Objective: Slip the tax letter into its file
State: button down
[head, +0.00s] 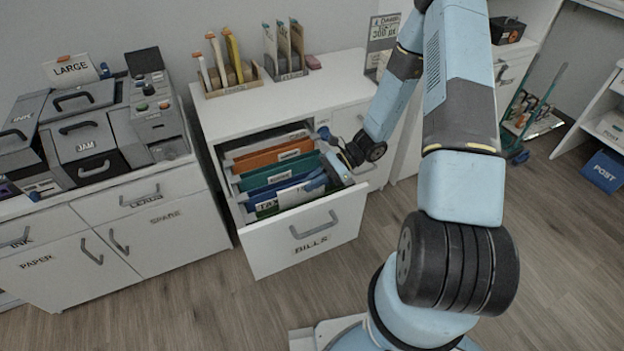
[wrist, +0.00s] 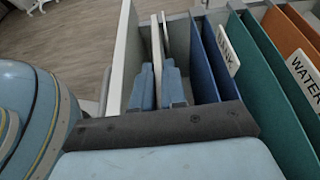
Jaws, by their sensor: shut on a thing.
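The white tax letter (head: 299,194) is in the front part of the open drawer, just behind the drawer front, with TAX lettering at its left side. In the wrist view its thin pale edge (wrist: 156,50) runs between my fingers. My gripper (head: 325,181) reaches down into the drawer and is shut on the letter; its fingertips (wrist: 158,88) show in the wrist view. A green strip of a file (head: 266,213) shows low beside the letter. How deep the letter sits in the file is hidden.
The drawer front marked BILLS (head: 305,232) is pulled out. Behind the letter hang a blue file (wrist: 204,65), a teal file (wrist: 272,75) and an orange file (head: 270,159). The drawer front's top edge (wrist: 120,55) runs close beside my fingers.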

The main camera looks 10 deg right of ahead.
aim_at(313, 191)
jog(key=shift+f, duration=1.9)
jog(key=shift+s+f, duration=0.1)
jog(key=c, duration=1.2)
grip_release()
jog(key=shift+d, duration=0.1)
jog(key=shift+o, duration=0.4)
jog(key=shift+d, duration=0.2)
jog(key=v, duration=1.3)
jog(key=shift+d+r, duration=0.1)
jog(key=shift+r, duration=0.15)
jog(key=shift+r, duration=0.1)
